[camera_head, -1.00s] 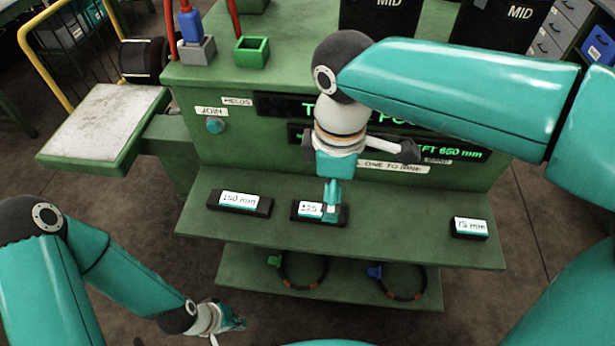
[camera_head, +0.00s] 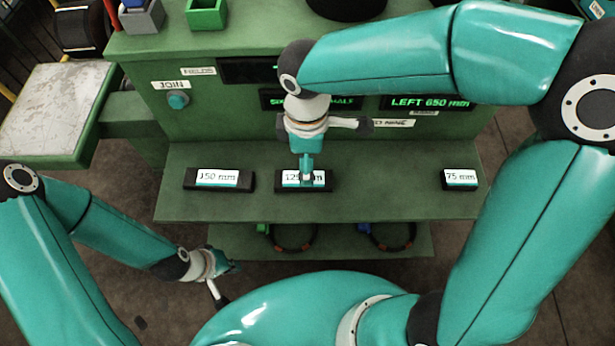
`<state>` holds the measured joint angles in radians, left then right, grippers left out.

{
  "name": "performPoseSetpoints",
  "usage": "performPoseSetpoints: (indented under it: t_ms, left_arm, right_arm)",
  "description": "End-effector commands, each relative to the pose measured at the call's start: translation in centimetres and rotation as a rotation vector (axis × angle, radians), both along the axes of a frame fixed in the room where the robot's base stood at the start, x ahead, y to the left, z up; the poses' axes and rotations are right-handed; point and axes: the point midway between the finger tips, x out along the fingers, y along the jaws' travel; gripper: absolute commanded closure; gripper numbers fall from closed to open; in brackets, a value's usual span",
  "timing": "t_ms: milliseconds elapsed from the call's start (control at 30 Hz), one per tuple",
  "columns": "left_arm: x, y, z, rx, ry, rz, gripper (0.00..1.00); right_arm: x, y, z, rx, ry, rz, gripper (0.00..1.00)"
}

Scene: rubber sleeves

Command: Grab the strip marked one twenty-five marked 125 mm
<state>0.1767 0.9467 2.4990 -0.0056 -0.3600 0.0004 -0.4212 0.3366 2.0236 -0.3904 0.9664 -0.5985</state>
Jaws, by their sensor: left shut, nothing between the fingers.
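The strip marked 125 mm (camera_head: 290,181) is a dark bar with a white and teal label. It lies on the green shelf between the other two strips. My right gripper (camera_head: 306,177) points down at the middle of this strip and covers part of its label. I cannot tell whether its fingers touch the strip or are closed on it. My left gripper (camera_head: 228,265) is low at the left, in front of the shelf, shut and empty.
The 150 mm strip (camera_head: 218,180) lies to the left on the green shelf (camera_head: 390,190), and the shorter 75 mm strip (camera_head: 461,180) to the right. Dark rings (camera_head: 290,240) sit on a lower shelf. A green bench body with screens and a JOIN button (camera_head: 178,101) rises behind.

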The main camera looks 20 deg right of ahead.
Motion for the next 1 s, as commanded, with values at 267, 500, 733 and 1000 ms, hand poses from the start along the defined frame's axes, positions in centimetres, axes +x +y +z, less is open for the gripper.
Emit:
performPoseSetpoints:
  t_ms: [267, 500, 733, 1000]
  left_arm:
    - [0.0, 0.0, 0.2, 0.0, 0.0, 0.0, 1.0]
    - [0.0, 0.0, 0.6, 0.0, 0.0, 0.0, 1.0]
    - [0.0, 0.0, 0.6, 0.0, 0.0, 0.0, 1.0]
    - [0.0, 0.0, 0.6, 0.0, 0.0, 0.0, 1.0]
  right_arm:
    - [-0.2, 0.3, -1.8, -0.001, 0.002, 0.004, 0.24]
    - [-0.5, 0.8, -5.2, -0.002, 0.005, 0.002, 0.24]
    - [-0.5, 0.8, -6.1, 0.001, 0.0, 0.002, 0.24]
    - [-0.5, 0.8, -6.0, 0.0, 0.0, 0.003, 0.49]
